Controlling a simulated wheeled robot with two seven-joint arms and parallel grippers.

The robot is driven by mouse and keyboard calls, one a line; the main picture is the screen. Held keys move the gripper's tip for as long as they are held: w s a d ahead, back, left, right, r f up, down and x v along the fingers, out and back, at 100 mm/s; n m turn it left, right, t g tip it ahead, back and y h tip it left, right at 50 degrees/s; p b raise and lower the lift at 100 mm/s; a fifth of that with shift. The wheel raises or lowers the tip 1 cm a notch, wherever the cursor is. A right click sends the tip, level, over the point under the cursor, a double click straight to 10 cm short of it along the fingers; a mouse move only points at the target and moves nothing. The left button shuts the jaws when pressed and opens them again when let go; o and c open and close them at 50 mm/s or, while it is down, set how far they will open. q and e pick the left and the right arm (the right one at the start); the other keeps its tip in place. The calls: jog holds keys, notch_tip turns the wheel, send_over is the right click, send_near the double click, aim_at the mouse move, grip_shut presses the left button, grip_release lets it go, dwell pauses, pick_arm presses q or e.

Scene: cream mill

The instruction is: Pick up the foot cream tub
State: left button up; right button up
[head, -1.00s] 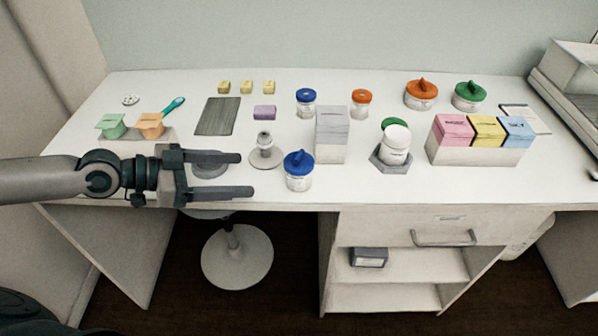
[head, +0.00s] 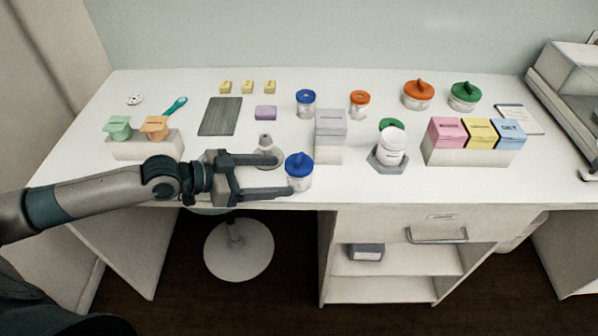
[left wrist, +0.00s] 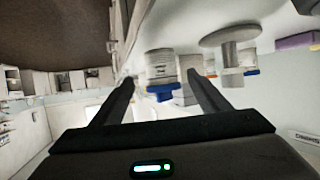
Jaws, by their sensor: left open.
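A white tub with a blue knobbed lid (head: 299,172) stands upright near the desk's front edge. Its label is too small to read, so I cannot tell by name which tub is the foot cream. My left gripper (head: 285,175) is open and points right, its fingertips at this tub's left side. In the left wrist view, which is upside down, the tub (left wrist: 162,66) shows between and beyond the fingers. Other tubs are a small blue-lidded one (head: 306,111), a small orange-lidded one (head: 359,112), a large orange-lidded one (head: 418,102) and a green-lidded one (head: 463,103). My right gripper is out of view.
A grey-white box (head: 330,150) stands just right of the near tub, and a metal stand (head: 265,158) behind the gripper. A white jar (head: 392,148) sits on a hexagonal base. Pink, yellow and blue boxes (head: 476,140) fill a rack. A stool (head: 240,250) is below.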

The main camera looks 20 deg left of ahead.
aim_at(288, 177)
pick_arm(q)
jog(key=shift+x, duration=1.15)
jog(key=shift+p, duration=0.3)
jog(key=shift+p+x, duration=0.55)
jog(key=shift+x, duration=0.2)
jog(key=shift+w+d+f+p, duration=0.5)
jog(key=shift+w+d+f, duration=0.1)
jog(key=shift+w+f, duration=0.1)
jog(key=shift+x, duration=0.75)
